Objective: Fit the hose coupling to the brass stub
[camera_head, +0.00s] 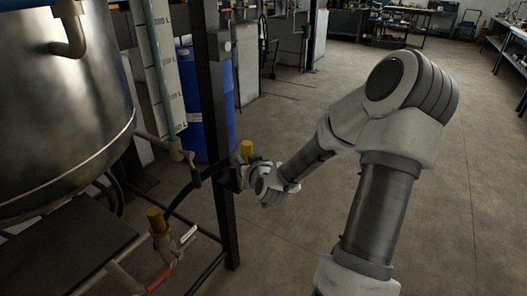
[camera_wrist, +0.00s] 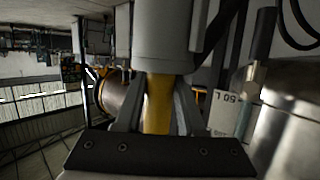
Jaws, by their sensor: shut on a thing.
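A brass-coloured stub (camera_head: 157,220) stands upright on a pipe below the steel tank, at lower left in the head view. My gripper (camera_head: 241,178) is beside the dark post, to the right of the stub and apart from it. A yellow piece (camera_head: 246,150), seemingly the hose coupling, sticks up at my gripper. In the wrist view the fingers of my gripper (camera_wrist: 157,112) are shut on this yellow piece (camera_wrist: 157,95), with a wide grey cylinder (camera_wrist: 164,35) adjoining it. In the head view the coupling's lower part is hidden at the gripper.
A steel tank (camera_head: 60,105) fills the left, with a scale (camera_head: 160,65) beside it. A red-handled valve (camera_head: 159,279) is below the stub. A dark post (camera_head: 218,130) stands close to my gripper. A black hose (camera_head: 190,187) curves near it. Open floor (camera_head: 310,110) lies right.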

